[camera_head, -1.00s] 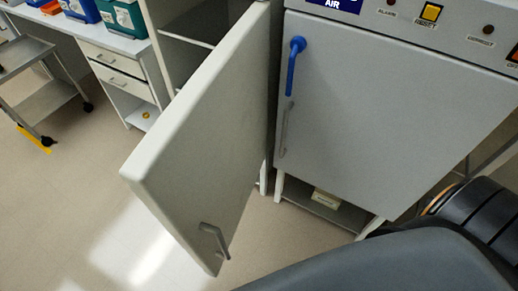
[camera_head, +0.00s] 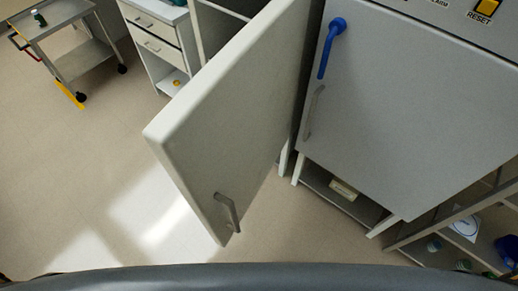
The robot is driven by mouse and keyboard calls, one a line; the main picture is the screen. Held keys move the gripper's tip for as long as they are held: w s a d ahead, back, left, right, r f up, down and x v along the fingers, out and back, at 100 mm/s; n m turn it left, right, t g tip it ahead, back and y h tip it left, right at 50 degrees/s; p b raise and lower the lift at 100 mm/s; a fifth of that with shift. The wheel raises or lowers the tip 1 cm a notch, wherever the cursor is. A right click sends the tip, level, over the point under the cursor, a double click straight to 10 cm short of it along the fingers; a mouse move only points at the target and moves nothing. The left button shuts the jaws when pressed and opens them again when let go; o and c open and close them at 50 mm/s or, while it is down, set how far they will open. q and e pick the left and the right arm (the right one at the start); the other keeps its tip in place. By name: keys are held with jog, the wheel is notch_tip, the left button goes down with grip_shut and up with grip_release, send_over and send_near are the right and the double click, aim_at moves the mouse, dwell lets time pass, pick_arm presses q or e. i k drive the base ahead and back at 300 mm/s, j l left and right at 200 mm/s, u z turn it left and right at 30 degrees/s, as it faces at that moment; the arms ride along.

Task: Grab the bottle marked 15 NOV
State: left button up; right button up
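No bottle with a readable 15 NOV mark shows. A small dark bottle with a pale cap (camera_head: 39,18) stands on the top of a grey cart at the far upper left; its label is too small to read. Some small green-capped items (camera_head: 434,246), perhaps bottles, are on a low shelf at the lower right, with no readable marks. Neither of my grippers is in view. A dark grey part of my own body fills the bottom edge.
An open cabinet door (camera_head: 225,125) stands out into the room. A closed grey cabinet (camera_head: 410,110) with a blue handle is right of it. The grey cart (camera_head: 80,60) is at upper left, a shelf unit (camera_head: 395,246) at lower right. Floor (camera_head: 80,170) is clear at left.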

aim_at(40, 18)
jog(key=u, duration=1.4)
